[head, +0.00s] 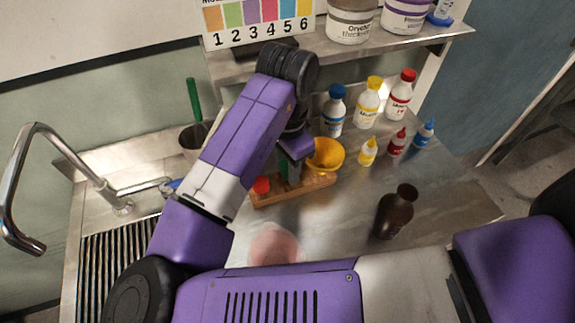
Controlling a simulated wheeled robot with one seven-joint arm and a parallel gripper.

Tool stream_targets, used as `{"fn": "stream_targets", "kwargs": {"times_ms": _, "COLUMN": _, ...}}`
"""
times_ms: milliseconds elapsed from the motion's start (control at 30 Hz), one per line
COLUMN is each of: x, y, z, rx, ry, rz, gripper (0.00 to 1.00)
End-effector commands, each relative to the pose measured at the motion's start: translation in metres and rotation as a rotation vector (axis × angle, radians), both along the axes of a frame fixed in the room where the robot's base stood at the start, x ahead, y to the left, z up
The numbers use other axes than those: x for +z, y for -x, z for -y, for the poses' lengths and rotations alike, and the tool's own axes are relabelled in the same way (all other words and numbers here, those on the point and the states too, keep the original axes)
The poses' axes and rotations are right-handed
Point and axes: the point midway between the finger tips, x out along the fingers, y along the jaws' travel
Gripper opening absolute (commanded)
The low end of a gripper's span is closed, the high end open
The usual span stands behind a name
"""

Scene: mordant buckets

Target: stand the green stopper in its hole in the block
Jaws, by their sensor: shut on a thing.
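A wooden block (322,184) lies on the metal worktop, in the middle of the head view. A red stopper (261,185) stands at its left end. My gripper (290,170) points down over the middle of the block, at the end of my purple arm. It is shut on the green stopper (283,166), of which only a narrow green strip shows beside the fingers. The fingers hide the stopper's lower end and the hole under it, so I cannot tell whether it is in the hole or above it.
A yellow bowl (328,154) is close behind the block's right end. Several capped bottles stand behind and to the right. A dark brown bottle (395,212) stands front right. A sink with a tap (100,185) is at left. Bare worktop lies right of the block.

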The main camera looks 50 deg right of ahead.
Motion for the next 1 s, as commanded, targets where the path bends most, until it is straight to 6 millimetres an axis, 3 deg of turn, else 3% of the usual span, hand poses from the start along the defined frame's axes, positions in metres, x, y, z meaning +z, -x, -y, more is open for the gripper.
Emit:
{"fn": "stream_targets", "kwargs": {"times_ms": 900, "x": -0.022, "y": 0.0, "z": 0.0, "rx": 0.001, "ry": 0.0, "rz": 0.0, "gripper": 0.0}}
{"fn": "stream_targets", "kwargs": {"times_ms": 933, "x": -0.022, "y": 0.0, "z": 0.0, "rx": 0.001, "ry": 0.0, "rz": 0.0, "gripper": 0.34}}
{"fn": "stream_targets", "kwargs": {"times_ms": 1000, "x": -0.021, "y": 0.0, "z": 0.0, "rx": 0.001, "ry": 0.0, "rz": 0.0, "gripper": 0.48}}
